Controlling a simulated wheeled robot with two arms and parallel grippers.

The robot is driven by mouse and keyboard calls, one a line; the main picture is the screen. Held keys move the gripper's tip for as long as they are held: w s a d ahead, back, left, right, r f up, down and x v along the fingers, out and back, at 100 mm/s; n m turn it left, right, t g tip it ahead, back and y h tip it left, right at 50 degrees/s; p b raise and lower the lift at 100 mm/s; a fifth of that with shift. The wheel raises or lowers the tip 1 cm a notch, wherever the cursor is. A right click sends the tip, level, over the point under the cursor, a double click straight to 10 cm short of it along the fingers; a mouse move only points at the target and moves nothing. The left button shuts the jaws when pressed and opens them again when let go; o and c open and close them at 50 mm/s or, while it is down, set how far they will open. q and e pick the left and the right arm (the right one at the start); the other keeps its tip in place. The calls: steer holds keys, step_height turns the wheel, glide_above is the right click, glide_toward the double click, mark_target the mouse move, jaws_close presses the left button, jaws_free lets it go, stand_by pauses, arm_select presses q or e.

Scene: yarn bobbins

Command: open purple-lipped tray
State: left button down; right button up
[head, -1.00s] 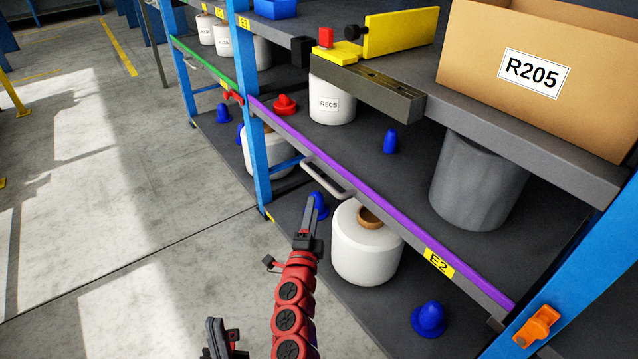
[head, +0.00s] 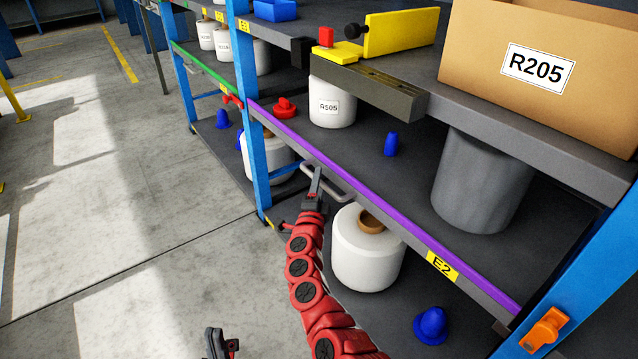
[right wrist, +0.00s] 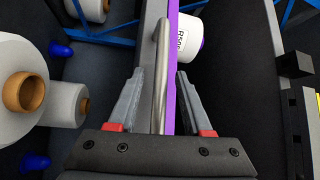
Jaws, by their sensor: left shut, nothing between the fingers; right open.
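The purple-lipped tray (head: 392,216) is the middle shelf level with a purple front edge and a yellow E2 label; it sits in line with the blue posts. Its grey bar handle (head: 343,190) is at the left part of the front. My right gripper (head: 316,182) is open at the handle's left end. In the right wrist view, the handle (right wrist: 161,75) and the purple lip (right wrist: 172,60) run between its spread fingers (right wrist: 160,103). I cannot tell contact. My left gripper (head: 222,345) is shut and empty at the bottom edge.
A white bobbin (head: 366,262) stands on the lower shelf beside my right arm, with a blue cone (head: 431,325) to its right. A yellow-and-grey clamp-like fixture (head: 370,85) juts out above the tray. Blue posts (head: 252,120) flank the bay. The floor at left is clear.

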jaws_close()
stand_by(1.4)
